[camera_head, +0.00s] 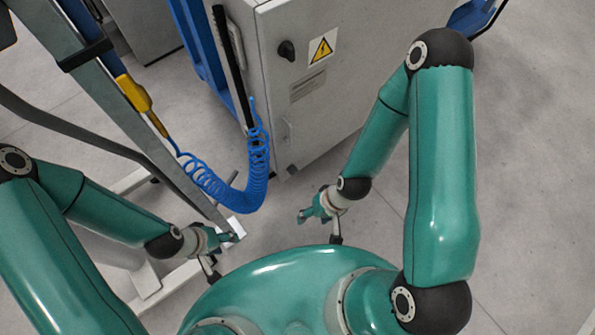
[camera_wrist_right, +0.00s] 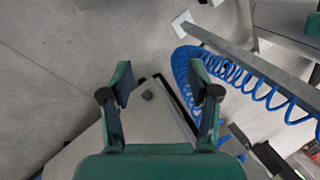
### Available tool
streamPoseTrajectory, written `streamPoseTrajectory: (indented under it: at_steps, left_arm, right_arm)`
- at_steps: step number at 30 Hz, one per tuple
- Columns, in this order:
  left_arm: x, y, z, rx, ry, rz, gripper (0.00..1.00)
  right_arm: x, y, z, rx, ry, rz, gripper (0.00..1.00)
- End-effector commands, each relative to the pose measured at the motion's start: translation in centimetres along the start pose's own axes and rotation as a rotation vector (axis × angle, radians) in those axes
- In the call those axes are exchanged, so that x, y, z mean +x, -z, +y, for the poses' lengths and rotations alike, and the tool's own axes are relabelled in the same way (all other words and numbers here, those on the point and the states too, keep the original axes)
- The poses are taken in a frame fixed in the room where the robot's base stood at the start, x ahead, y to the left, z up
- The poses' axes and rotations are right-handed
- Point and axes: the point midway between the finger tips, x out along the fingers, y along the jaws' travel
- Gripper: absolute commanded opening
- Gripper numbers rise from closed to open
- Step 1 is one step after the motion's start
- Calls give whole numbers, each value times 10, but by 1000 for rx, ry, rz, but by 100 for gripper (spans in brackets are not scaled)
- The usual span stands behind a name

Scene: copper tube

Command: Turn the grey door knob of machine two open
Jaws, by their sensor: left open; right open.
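A grey cabinet (camera_head: 330,95) stands at the top middle of the head view. A dark knob (camera_head: 286,50) sits on it, left of a yellow warning sign (camera_head: 321,49); I cannot tell whether this is the task's grey knob. My right gripper (camera_head: 319,230) is open and empty, below the cabinet in the picture and apart from it. In the right wrist view its open fingers (camera_wrist_right: 160,83) frame a pale surface with a small dark part (camera_wrist_right: 147,95), whose identity is unclear. My left gripper (camera_head: 224,256) is open and empty, near the metal frame.
A coiled blue hose (camera_head: 240,192) hangs beside the cabinet and also shows in the right wrist view (camera_wrist_right: 215,75). A yellow-handled tool (camera_head: 134,93) hangs on the metal frame (camera_head: 120,105) at left. Bare floor (camera_head: 530,150) lies at right.

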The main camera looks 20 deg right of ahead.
Motion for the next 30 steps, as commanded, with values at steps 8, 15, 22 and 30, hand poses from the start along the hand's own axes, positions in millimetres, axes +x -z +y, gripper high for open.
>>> streamPoseTrajectory:
  at_steps: [8,15,22,30]
  left_arm:
    - [57,0,-20,0,0,0,52]
    - [128,1,-46,0,0,0,52]
    - [177,1,-64,0,0,0,52]
    - [195,1,-70,0,0,0,52]
  right_arm:
    - [98,-65,44,416,-10,-397,65]
    - [192,-41,4,1186,553,-782,65]
    - [246,90,66,1676,1327,-567,65]
    - [258,138,152,1820,1707,-210,65]
